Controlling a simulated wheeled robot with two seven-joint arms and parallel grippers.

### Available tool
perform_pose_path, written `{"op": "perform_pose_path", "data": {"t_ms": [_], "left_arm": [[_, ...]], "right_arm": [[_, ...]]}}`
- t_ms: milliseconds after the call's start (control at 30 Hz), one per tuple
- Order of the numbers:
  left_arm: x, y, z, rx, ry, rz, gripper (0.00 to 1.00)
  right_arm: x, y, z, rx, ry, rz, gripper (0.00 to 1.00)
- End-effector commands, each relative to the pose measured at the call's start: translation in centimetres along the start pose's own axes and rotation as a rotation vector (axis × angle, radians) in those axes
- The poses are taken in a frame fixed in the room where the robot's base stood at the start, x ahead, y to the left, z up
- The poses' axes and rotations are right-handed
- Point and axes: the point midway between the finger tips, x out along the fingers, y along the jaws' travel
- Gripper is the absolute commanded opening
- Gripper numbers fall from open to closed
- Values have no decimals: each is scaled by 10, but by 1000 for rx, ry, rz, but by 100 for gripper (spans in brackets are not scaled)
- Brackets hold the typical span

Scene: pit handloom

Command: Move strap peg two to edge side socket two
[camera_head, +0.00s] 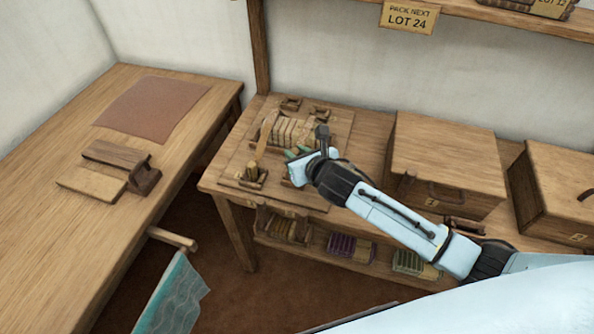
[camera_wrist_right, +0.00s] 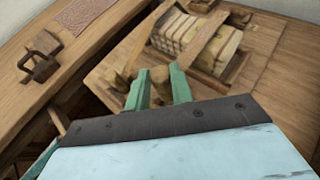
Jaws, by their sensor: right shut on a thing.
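My right gripper (camera_head: 297,153) reaches over the wooden packing board from the right, its green fingers beside the strapped stack. In the right wrist view my right gripper (camera_wrist_right: 160,85) is shut on a small brown strap peg (camera_wrist_right: 160,76), mostly hidden between the fingers. A stack of pale folded pieces (camera_head: 290,132) lies on the board, also seen in the wrist view (camera_wrist_right: 180,32). A tan strap (camera_head: 267,131) slants across its left end. A wooden peg holder (camera_head: 250,178) stands at the board's front left. Sockets near my gripper are partly hidden. My left gripper is out of view.
Two dark wooden blocks (camera_head: 290,103) stand behind the stack. A large wooden box (camera_head: 440,160) is close on the right. A shelf below holds several coloured bundles (camera_head: 342,246). The left table (camera_head: 60,225) carries a brown mat (camera_head: 150,108) and wooden tools.

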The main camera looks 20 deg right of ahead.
Motion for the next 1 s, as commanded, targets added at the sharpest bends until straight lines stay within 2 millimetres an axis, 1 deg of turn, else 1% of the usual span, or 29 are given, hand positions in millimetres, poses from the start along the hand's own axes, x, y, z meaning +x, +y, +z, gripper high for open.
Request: {"op": "perform_pose_path", "data": {"t_ms": [33,233,400,467,667,800,833,1000], "left_arm": [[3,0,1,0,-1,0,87],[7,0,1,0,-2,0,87],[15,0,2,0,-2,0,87],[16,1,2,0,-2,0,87],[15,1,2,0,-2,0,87],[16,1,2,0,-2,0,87],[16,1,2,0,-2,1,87],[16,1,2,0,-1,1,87]], "right_arm": [[3,0,-6,2,0,0,1],[10,0,-20,0,0,-1,1],[20,0,-42,2,1,-1,1],[22,0,-45,1,0,0,1],[21,0,-44,-1,-2,0,1],[23,-1,-47,-3,-1,-1,1],[23,-1,-47,-3,-1,-1,24],[23,-1,-46,-2,-1,-1,44]]}}
